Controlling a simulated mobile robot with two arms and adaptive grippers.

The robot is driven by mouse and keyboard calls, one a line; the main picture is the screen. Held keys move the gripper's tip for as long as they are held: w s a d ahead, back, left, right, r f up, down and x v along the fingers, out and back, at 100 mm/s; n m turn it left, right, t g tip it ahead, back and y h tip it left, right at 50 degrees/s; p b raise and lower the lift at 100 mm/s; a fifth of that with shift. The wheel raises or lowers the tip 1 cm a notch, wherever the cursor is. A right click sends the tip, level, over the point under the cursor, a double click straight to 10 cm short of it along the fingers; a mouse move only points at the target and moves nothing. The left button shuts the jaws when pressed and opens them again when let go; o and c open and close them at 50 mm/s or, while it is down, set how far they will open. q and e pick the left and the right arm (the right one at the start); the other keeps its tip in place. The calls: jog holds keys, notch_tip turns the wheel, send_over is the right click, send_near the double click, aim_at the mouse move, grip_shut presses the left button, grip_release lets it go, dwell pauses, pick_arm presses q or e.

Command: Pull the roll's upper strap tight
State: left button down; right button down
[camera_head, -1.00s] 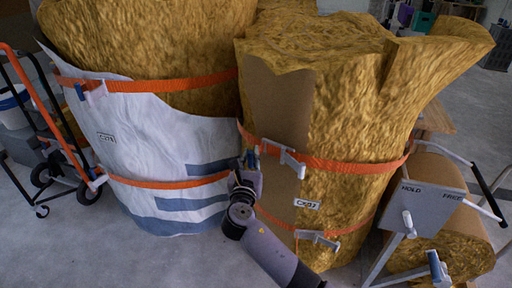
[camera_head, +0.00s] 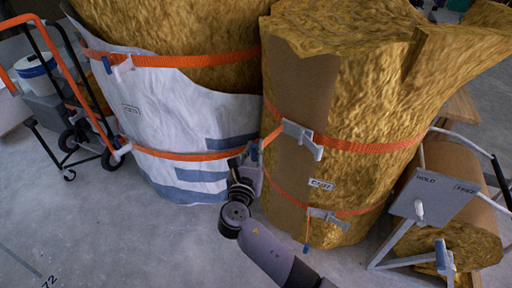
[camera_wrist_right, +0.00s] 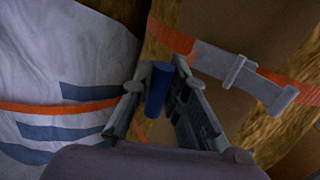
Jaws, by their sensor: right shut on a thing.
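The roll (camera_head: 375,95) is a tall yellow-brown fibrous bundle with a brown sheet on its left side. Its upper strap (camera_head: 370,147) is orange and passes through a grey buckle (camera_head: 303,139), also in the right wrist view (camera_wrist_right: 240,72). A short orange tail shows left of the buckle, near a blue end piece (camera_head: 254,151). My right gripper (camera_head: 248,162) is left of the buckle, in front of the gap between two rolls. It is shut on the blue end piece, which shows between its fingers in the right wrist view (camera_wrist_right: 158,90). My left gripper is out of view.
A white-wrapped roll (camera_head: 170,125) with orange straps stands close on the left. A lower strap (camera_head: 360,211) with its own buckle rings the roll. A grey HOLD/FREE panel (camera_head: 435,192) on a frame stands right; a cart (camera_head: 60,100) stands far left. Front floor is clear.

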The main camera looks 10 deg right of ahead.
jog(key=shift+s+a+f, duration=0.15)
jog(key=shift+a+f, duration=0.1)
jog(key=shift+f, duration=0.1)
jog(key=c, duration=2)
grip_release()
jog(key=o, duration=0.3)
jog(key=shift+s+a+r, duration=0.1)
jog(key=shift+r, duration=0.15)
jog(key=shift+o, duration=0.7)
jog(key=shift+d, duration=0.2)
jog(key=v, duration=1.2)
